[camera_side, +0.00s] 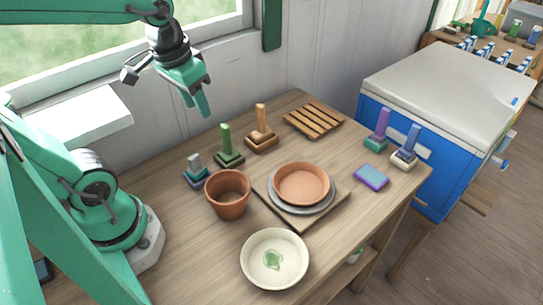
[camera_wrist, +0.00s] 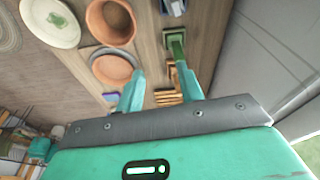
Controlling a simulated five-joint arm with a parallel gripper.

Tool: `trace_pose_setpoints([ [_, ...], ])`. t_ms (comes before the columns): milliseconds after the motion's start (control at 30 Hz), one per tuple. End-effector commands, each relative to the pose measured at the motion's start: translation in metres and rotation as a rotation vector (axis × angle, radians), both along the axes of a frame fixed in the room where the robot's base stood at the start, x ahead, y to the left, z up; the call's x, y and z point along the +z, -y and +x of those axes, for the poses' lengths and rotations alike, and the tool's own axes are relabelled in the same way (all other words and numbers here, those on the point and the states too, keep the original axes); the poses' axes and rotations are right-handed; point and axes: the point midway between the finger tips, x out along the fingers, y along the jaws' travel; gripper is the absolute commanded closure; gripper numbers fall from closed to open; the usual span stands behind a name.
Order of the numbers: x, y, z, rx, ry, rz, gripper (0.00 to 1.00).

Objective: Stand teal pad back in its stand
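I cannot tell which is the pad's stand. My gripper (camera_side: 203,105) is raised high above the back left of the table, far from the pad. In the wrist view my gripper (camera_wrist: 160,75) has its fingers apart, with nothing held between them.
A terracotta pot (camera_side: 228,205), a cream bowl (camera_side: 252,270) and a terracotta dish (camera_side: 302,184) on a grey plate occupy the middle. Green (camera_side: 226,146), wooden (camera_side: 262,130) and grey-blue (camera_side: 195,174) posts and a slatted rack (camera_side: 313,121) line the back. A blue chest (camera_side: 440,75) stands right.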

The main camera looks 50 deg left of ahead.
Motion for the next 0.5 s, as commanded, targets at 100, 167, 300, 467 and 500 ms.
trace_pose_setpoints([
  [100, 0.008, 0.01, -0.008, -0.039, 0.1, 0.008, 0.63],
  [167, 0.011, 0.014, -0.011, -0.056, 0.144, 0.011, 0.63],
  [300, 0.015, 0.021, -0.016, -0.085, 0.22, 0.013, 0.63],
  [467, 0.018, 0.025, -0.019, -0.1, 0.265, 0.014, 0.63],
  [500, 0.018, 0.025, -0.019, -0.103, 0.269, 0.014, 0.63],
])
